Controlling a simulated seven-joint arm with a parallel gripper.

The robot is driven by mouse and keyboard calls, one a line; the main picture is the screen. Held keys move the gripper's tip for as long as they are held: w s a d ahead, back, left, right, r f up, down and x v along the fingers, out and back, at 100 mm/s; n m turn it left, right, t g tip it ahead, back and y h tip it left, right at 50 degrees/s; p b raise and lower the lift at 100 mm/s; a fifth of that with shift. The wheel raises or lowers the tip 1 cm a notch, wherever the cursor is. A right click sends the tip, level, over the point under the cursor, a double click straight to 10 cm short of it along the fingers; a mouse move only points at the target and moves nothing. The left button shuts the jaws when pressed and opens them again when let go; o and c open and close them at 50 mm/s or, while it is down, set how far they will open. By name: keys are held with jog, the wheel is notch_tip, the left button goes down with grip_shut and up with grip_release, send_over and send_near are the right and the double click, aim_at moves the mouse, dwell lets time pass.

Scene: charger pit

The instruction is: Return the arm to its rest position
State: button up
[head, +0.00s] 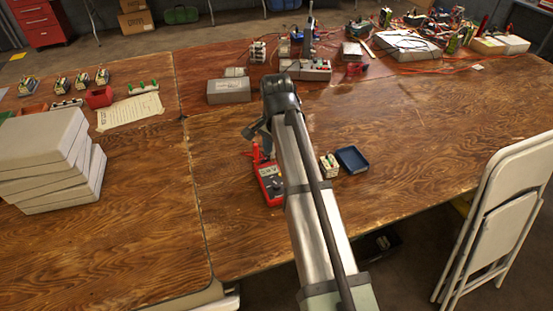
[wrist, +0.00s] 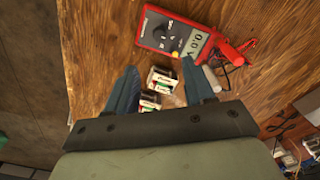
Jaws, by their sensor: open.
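My arm reaches out over the wooden table, and my gripper (head: 254,131) shows in the head view, above the table and partly blocked by my arm. In the wrist view my gripper (wrist: 160,65) is open, its two blue-grey fingers apart with nothing clearly held. Small white blocks with red and green markings (wrist: 162,81) show between and beyond the fingers. I cannot judge their distance from the fingers.
A red multimeter (head: 269,184) lies beside my arm; it also shows in the wrist view (wrist: 173,37). A small block (head: 329,166) and a blue tray (head: 352,160) lie to the right. Stacked grey cases (head: 50,160) stand left. A white chair (head: 503,205) is at right.

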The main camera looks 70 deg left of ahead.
jog(key=shift+r, duration=0.25)
dwell(0.4)
